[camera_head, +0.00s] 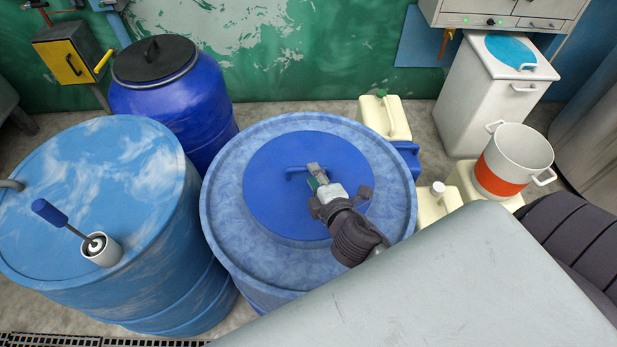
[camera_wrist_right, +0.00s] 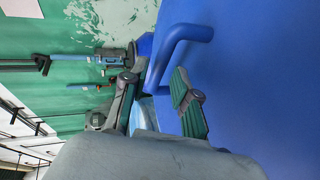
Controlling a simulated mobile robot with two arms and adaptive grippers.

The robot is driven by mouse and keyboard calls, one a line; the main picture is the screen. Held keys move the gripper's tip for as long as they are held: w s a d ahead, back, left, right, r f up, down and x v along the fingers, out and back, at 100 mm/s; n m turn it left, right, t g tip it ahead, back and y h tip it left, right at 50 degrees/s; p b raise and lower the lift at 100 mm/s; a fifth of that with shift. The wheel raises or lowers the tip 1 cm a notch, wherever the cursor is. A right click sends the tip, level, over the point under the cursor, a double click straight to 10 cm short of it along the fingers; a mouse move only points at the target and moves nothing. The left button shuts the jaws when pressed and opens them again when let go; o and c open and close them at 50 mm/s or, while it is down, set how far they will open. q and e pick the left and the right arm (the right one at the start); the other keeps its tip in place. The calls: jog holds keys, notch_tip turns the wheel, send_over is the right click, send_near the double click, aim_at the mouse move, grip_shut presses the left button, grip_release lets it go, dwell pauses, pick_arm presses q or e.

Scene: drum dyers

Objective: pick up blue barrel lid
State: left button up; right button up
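The blue barrel lid (camera_head: 275,205) is a round, darker blue disc lying flat on top of the light blue barrel (camera_head: 225,225) in the middle of the head view. Its bar handle (camera_head: 297,170) stands up near the lid's far side. My right gripper (camera_head: 316,172) is over the lid at the right end of the handle and hides part of it. In the right wrist view, the gripper (camera_wrist_right: 157,95) has its fingers apart, with the blue handle (camera_wrist_right: 168,55) near the gap between the fingertips. Whether a finger touches the handle cannot be told. My left gripper is not in view.
A pale blue barrel (camera_head: 150,260) with a white cup (camera_head: 101,250) and blue-handled tool stands at left. A dark blue barrel (camera_head: 185,105) with a black lid is behind. Cream canisters (camera_head: 385,118) and a white-and-orange pot (camera_head: 510,165) stand at right.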

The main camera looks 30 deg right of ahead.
aim_at(308, 175)
jog(key=x, duration=0.3)
jog(key=shift+w+a+f+p, duration=0.1)
jog(key=shift+w+a+p, duration=0.05)
jog(key=shift+w+p, duration=0.25)
jog(key=shift+w+f, duration=0.15)
jog(key=shift+w, duration=0.05)
jog(key=shift+s, duration=0.1)
jog(key=shift+c, duration=0.5)
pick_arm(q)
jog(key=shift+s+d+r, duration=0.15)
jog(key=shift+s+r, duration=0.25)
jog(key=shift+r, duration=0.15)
pick_arm(e)
grip_shut()
